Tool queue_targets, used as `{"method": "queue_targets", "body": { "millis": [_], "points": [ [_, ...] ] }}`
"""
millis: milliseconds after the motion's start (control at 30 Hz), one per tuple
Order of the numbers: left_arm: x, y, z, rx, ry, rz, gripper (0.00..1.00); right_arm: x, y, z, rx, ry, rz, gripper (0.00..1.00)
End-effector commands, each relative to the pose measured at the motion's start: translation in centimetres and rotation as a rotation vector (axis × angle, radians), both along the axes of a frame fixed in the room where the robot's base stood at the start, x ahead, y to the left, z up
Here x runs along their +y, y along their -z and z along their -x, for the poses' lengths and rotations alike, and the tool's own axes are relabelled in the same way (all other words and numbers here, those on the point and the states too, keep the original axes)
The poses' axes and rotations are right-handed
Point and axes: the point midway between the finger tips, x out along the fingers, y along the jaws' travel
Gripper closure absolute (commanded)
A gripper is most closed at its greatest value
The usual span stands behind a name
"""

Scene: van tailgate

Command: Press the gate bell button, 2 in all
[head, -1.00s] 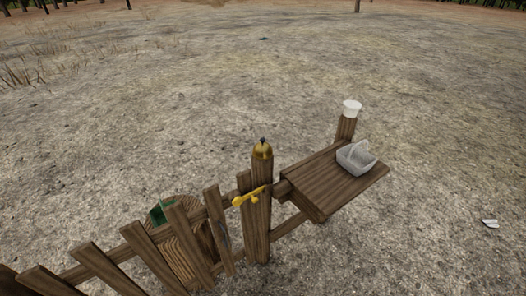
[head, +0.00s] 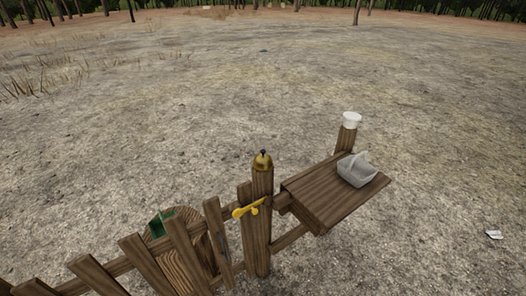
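A brass bell (head: 262,162) with a small dark button on top sits on top of the wooden gate post (head: 259,222). A yellow latch handle (head: 248,208) is on the same post, below the bell. Neither of my grippers shows in the head view, and nothing touches the bell.
A wooden shelf (head: 322,195) right of the post holds a grey basket (head: 356,170). A post behind it carries a white cap (head: 351,119). A picket fence (head: 140,262) runs left, with a round wooden piece and green object (head: 161,223) behind it. Open ground lies beyond.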

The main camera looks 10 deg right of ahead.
Motion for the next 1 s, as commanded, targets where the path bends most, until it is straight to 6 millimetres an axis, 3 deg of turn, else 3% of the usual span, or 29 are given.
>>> {"method": "queue_targets", "body": {
  "millis": [100, 1000],
  "points": [
    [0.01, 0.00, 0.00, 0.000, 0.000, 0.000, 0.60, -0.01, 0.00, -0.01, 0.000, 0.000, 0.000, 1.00],
    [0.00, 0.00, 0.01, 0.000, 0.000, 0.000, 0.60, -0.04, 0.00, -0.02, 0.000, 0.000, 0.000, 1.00]
  ]
}}
